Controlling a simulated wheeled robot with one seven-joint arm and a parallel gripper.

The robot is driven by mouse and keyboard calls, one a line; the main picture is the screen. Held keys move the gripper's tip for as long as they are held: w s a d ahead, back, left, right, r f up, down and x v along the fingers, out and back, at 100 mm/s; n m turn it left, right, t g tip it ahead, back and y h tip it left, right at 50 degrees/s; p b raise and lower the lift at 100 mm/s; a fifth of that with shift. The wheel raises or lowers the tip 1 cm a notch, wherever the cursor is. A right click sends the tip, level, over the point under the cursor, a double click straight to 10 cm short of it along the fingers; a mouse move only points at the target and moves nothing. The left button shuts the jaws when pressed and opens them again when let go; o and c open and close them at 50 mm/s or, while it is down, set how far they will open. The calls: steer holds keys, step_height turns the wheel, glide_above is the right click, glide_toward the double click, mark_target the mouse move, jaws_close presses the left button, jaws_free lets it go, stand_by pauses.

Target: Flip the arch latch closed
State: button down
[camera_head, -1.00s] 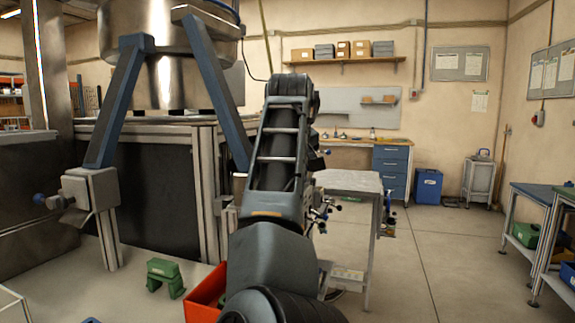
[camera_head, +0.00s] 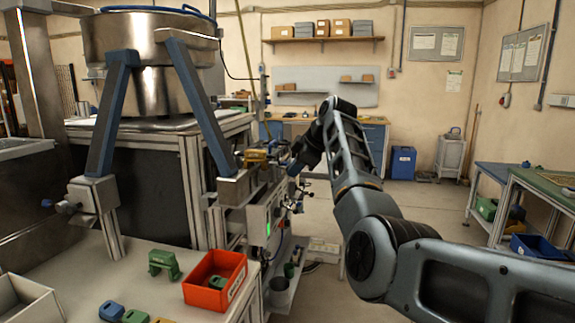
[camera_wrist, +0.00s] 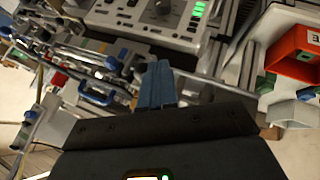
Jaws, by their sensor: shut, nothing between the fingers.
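I cannot tell for sure which part is the arch latch. A green arch-shaped piece (camera_head: 163,263) stands upright on the bench at the lower left in the head view. Two blue slanted struts, a left one (camera_head: 108,115) and a right one (camera_head: 203,107), form an arch shape in front of the steel bowl (camera_head: 140,45). My gripper (camera_wrist: 158,66) shows in the wrist view as narrow blue-grey fingers, shut and empty, with a control panel (camera_wrist: 165,20) beyond them. In the head view my gripper is not clearly visible at the arm's far end.
A red bin (camera_head: 232,286) and a white open box (camera_head: 25,300) stand on the bench; the red bin also shows in the wrist view (camera_wrist: 290,68). A unit with a green light (camera_head: 262,228) stands beyond the bench. Floor at right is clear up to the side tables (camera_head: 535,182).

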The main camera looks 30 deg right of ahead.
steer(key=shift+w+d+n+y, duration=0.15)
steer(key=shift+d+n+y, duration=0.25)
steer(key=shift+n, duration=0.2)
steer(key=shift+w, duration=0.1)
steer(key=shift+w+a, duration=0.45)
steer(key=shift+a, duration=0.1)
steer(key=shift+r, duration=0.15)
